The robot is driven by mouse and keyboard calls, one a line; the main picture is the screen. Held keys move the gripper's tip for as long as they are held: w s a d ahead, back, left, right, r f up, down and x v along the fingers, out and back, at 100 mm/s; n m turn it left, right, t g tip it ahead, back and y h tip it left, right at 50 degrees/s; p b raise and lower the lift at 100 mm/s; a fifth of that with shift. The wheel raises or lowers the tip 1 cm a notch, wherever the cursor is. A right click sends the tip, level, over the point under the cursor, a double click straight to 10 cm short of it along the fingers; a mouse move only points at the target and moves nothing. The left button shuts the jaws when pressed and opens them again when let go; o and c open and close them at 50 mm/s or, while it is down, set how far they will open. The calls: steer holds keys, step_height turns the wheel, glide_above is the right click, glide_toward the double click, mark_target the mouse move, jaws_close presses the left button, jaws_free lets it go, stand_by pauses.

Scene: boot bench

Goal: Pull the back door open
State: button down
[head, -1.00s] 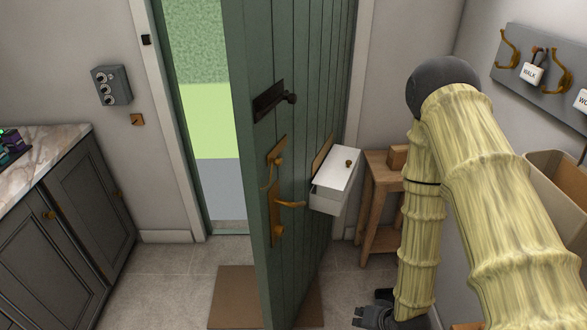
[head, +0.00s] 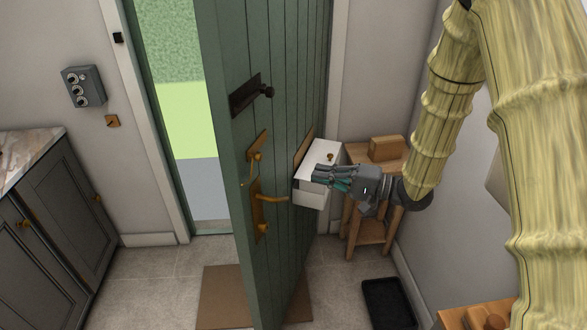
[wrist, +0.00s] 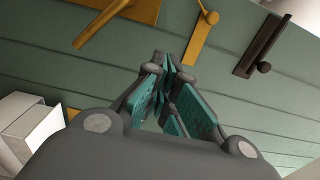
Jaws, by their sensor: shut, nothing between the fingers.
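The green plank back door (head: 285,120) stands ajar, with daylight and grass showing in the gap on its left. A brass lever handle (head: 270,198) on a tall brass plate is on its inner face; the handle also shows at the top left of the wrist view (wrist: 100,22). A brass lock with a thumb knob (head: 256,155) and a dark bolt (head: 252,93) sit above it. My gripper (head: 322,176) is shut and empty, in front of the white letter box, to the right of the handle and apart from it. In the wrist view its fingertips (wrist: 162,62) point at the door.
The white letter box (head: 310,196) juts from the door beside my gripper. A wooden stand (head: 358,215) with a wooden block is behind at the right. A black tray (head: 388,303) lies on the floor. A brown mat (head: 222,290) lies under the door. Grey cabinets (head: 70,200) stand left.

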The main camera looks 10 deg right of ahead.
mark_target(263, 163)
steer(key=p+x, duration=0.5)
steer(key=x, duration=0.8)
steer(key=shift+w+a+f, duration=0.1)
steer(key=shift+a+f, duration=0.05)
steer(key=shift+a, duration=0.15)
